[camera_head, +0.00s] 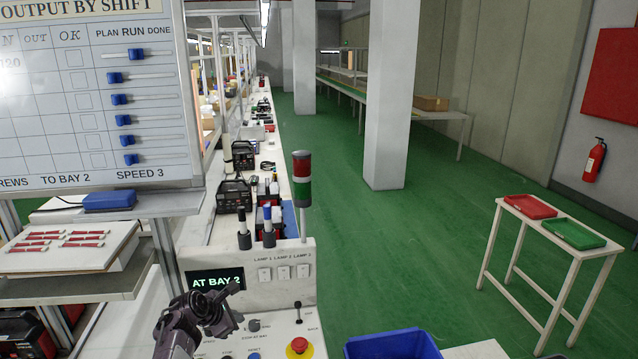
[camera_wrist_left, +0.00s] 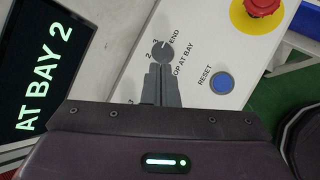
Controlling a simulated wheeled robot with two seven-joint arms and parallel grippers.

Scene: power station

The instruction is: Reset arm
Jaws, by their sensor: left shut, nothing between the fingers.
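My left gripper (camera_head: 222,318) is over the control panel (camera_head: 285,327) at the bottom of the head view. Its fingers (camera_wrist_left: 161,84) are together in the left wrist view, with nothing between them. The fingertips point at a round grey selector knob (camera_wrist_left: 163,52) marked with numbers and END. The knob (camera_head: 254,325) also shows just right of the gripper in the head view. I cannot tell whether the fingertips touch it. A blue RESET button (camera_wrist_left: 222,84) lies right of the fingers. My right gripper is not in view.
A red stop button (camera_head: 299,346) on a yellow base and a small lever (camera_head: 298,312) stand on the panel. The screen (camera_head: 216,281) reads AT BAY 2. A lamp tower (camera_head: 302,180) rises behind. A blue bin (camera_head: 392,345) is at the right.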

